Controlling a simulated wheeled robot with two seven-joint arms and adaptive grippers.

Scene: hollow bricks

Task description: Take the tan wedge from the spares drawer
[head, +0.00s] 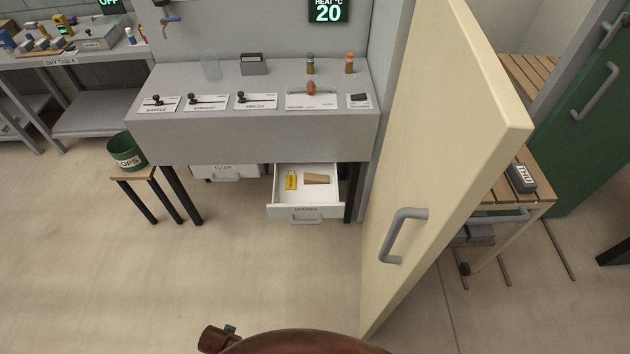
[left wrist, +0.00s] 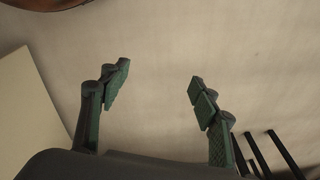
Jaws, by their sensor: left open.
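The tan wedge (head: 317,178) lies in the open spares drawer (head: 305,212), under the right end of the grey console. A yellow tag-like piece (head: 291,180) lies to the left of the wedge in the same drawer. My left gripper (left wrist: 155,85) shows in the left wrist view, its two green-padded fingers wide apart with only bare floor between them. The drawer and wedge do not show in that view. Neither gripper shows in the head view.
A cream door (head: 440,140) with a grey handle stands open right of the drawer. A second drawer (head: 228,172) is to the left. A green bin (head: 125,150) sits on a stool (head: 135,174). The floor before the drawer is clear.

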